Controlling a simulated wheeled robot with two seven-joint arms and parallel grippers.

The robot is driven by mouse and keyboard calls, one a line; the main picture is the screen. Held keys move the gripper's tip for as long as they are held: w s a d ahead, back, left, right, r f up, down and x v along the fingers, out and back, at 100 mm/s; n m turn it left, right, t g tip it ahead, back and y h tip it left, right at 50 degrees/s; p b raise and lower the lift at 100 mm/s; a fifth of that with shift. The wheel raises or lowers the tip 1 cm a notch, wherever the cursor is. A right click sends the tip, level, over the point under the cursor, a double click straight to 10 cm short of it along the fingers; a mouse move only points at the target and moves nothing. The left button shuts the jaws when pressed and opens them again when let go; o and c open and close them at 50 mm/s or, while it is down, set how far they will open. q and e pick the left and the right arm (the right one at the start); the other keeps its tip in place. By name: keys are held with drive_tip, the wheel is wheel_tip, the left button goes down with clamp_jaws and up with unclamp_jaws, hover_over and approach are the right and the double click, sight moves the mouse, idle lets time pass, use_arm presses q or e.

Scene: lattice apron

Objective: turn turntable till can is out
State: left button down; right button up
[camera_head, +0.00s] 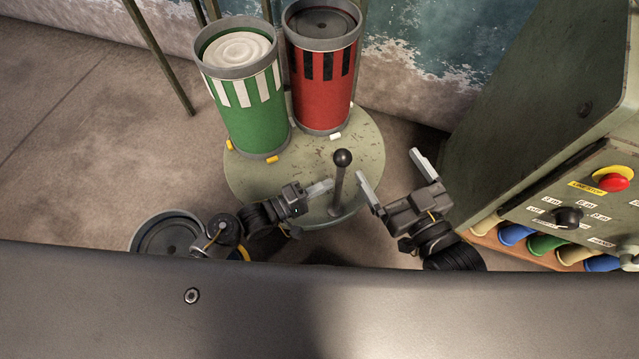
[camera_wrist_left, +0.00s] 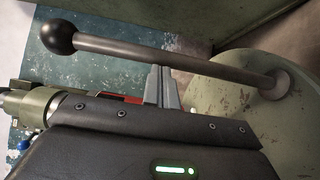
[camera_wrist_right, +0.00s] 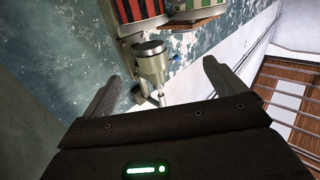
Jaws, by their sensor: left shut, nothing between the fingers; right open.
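The round green turntable (camera_head: 300,185) stands in the middle of the head view, with a black-knobbed lever (camera_head: 341,180) upright near its front edge. A green can (camera_head: 253,110) with a pale top and a red can (camera_head: 323,85) with a dark top stand on its far part. My left gripper (camera_head: 328,187) is shut and empty, its tips beside the lever's left side. In the left wrist view the lever (camera_wrist_left: 170,58) passes just beyond the fingers (camera_wrist_left: 163,87); contact is unclear. My right gripper (camera_head: 392,172) is open and empty, right of the lever.
A green cabinet (camera_head: 540,110) with a red button (camera_head: 613,182) and a black knob stands at the right, above several coloured cylinders. A grey round container (camera_head: 165,232) is at the lower left. Posts stand behind the turntable. Floor at left is clear.

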use_arm(q)
drive_tip(key=shift+w+d+r, duration=0.1)
drive_tip(key=shift+d, duration=0.25)
use_arm(e)
drive_tip(key=shift+s+d+f+g+h, duration=0.1)
drive_tip(key=shift+d+f+g+h, duration=0.3)
drive_tip(key=shift+d+f+h, duration=0.25)
use_arm(q)
drive_tip(key=shift+d, duration=0.1)
use_arm(e)
drive_tip(key=shift+a+f, duration=0.1)
use_arm(q)
drive_tip(key=shift+r, duration=0.1)
drive_tip(key=w+a+p+v, duration=0.1)
drive_tip(key=p+v, duration=0.2)
drive_tip(key=v, duration=1)
drive_tip(key=shift+a, duration=0.3)
use_arm(e)
drive_tip(key=s+d+f+m+g+h, duration=0.2)
drive_tip(key=s+d+f+g+h, duration=0.1)
drive_tip(key=d+f+g, duration=0.3)
wheel_tip(320, 180, down, 3)
drive_tip(key=shift+s+d+r+h, duration=0.15)
drive_tip(key=shift+s+d+h, duration=0.25)
drive_tip(key=shift+d+h, duration=0.2)
use_arm(q)
drive_tip(key=shift+f, duration=0.2)
